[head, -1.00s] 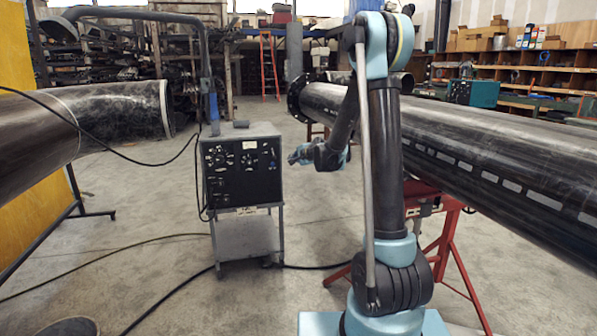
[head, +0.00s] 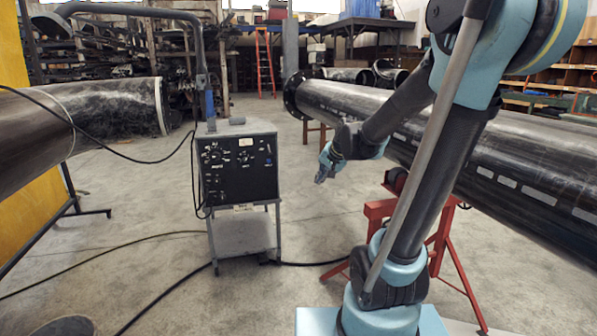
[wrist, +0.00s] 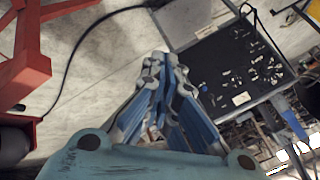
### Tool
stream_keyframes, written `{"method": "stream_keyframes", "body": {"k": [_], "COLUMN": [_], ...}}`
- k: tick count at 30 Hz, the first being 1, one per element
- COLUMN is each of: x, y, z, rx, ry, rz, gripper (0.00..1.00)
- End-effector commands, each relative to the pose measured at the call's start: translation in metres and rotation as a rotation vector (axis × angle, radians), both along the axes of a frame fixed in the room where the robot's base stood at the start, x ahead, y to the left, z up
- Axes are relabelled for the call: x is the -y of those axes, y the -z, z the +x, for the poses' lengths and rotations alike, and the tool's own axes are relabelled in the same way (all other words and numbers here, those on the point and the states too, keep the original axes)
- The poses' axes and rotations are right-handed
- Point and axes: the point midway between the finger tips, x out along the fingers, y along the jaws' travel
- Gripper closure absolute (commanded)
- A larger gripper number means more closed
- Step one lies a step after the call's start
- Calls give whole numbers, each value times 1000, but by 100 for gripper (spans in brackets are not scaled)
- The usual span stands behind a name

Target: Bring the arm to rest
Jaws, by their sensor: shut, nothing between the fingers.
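My gripper (head: 322,176) hangs at the end of my arm in the head view, in free air between the welding machine and the long flanged pipe. It points down and a little left. In the wrist view my gripper (wrist: 160,62) shows its fingers together, with nothing between them. The long black flanged pipe (head: 470,165) lies behind my arm, running from the middle to the right edge. My arm covers part of it.
A wheeled machine with a black dial panel (head: 240,170) stands left of my gripper; it also fills the upper right of the wrist view (wrist: 240,75). Red stands (head: 440,250) sit under the pipe. Another pipe (head: 110,112) is at left. Cables (head: 130,255) cross the floor.

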Motion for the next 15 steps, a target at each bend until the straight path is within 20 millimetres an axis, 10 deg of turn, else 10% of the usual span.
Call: {"method": "stream_keyframes", "body": {"k": [15], "x": [60], "y": [46], "z": [-155], "rx": [-164], "ry": [-200], "rz": [-287], "gripper": [100]}}
